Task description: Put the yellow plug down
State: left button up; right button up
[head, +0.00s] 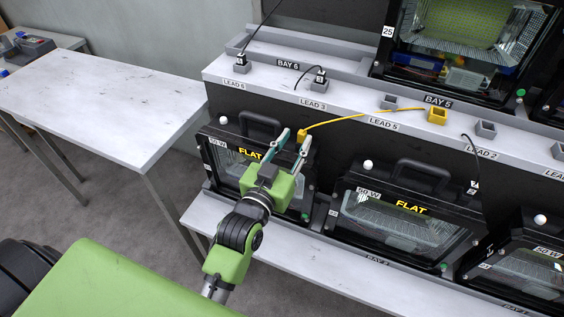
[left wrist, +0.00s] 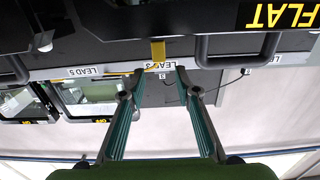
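The yellow plug (head: 301,136) is at the fingertips of my left gripper (head: 294,138), in front of the dark panel below the LEAD 3 label. Its yellow cable runs right to a yellow block (head: 437,116) on the grey ledge near LEAD 5. In the left wrist view, which is upside down, the plug (left wrist: 158,50) appears between and beyond the spread fingertips (left wrist: 160,71), with a gap on each side. My left gripper looks open. I cannot tell what supports the plug. My right gripper is not in view.
The ledge (head: 345,108) carries grey sockets, two with dark plugs (head: 320,80). Floodlight housings marked FLAT (head: 395,220) stand on the lower shelf, close to my left arm. Another housing (head: 470,50) stands above in BAY 5. A mostly bare table (head: 105,100) is at the left.

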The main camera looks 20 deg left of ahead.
pick_arm(q)
jog(key=s, duration=0.8)
jog(key=shift+a+b, duration=0.15)
jog(key=shift+b, duration=0.3)
jog(key=s+f+m+g, duration=0.1)
jog(key=s+f+g, duration=0.4)
jog(key=f, duration=0.4)
jog(key=s+f+g, duration=0.5)
jog(key=s+f, duration=0.1)
jog(key=f, duration=0.2)
jog(key=s+a+f+g, duration=0.3)
jog(key=s+f+g, duration=0.1)
jog(key=s, duration=0.5)
notch_tip(320, 180, down, 27)
jog(key=s+g, duration=0.2)
jog(key=s+a+f+m+g, duration=0.1)
jog(key=s+a+f, duration=0.2)
jog(key=s+f, duration=1.2)
jog(key=shift+s+y, duration=0.3)
jog(key=shift+s, duration=0.6)
